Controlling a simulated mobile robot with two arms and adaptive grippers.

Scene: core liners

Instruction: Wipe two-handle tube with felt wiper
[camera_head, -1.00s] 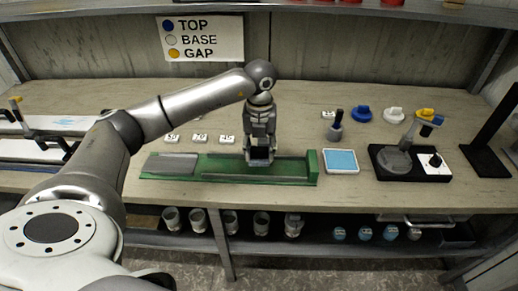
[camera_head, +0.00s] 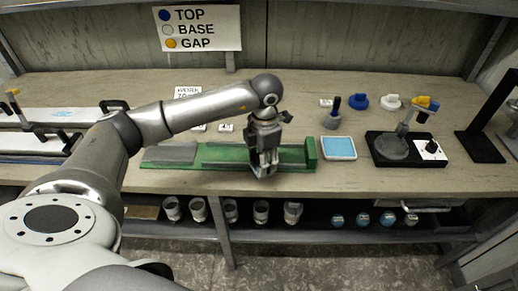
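My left gripper (camera_head: 263,167) points down over the front side of a long green trough (camera_head: 214,153) in the middle of the bench. Its fingers are small and dark here, and I cannot tell whether they hold something. Long pale pieces lie at the far left, partly behind my arm. One has a blue mark (camera_head: 64,114) and a black handle (camera_head: 116,105) at its right end. I cannot tell for sure which is the two-handle tube. The felt wiper cannot be clearly made out. My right gripper is not in view.
A blue-topped tray (camera_head: 339,147) sits right of the trough, with a dark-handled tool (camera_head: 333,113) behind it. Blue (camera_head: 360,101) and white (camera_head: 390,101) pieces stand further back. A black-based stand (camera_head: 392,150) is at the right. Several cups (camera_head: 261,212) stand on the lower shelf.

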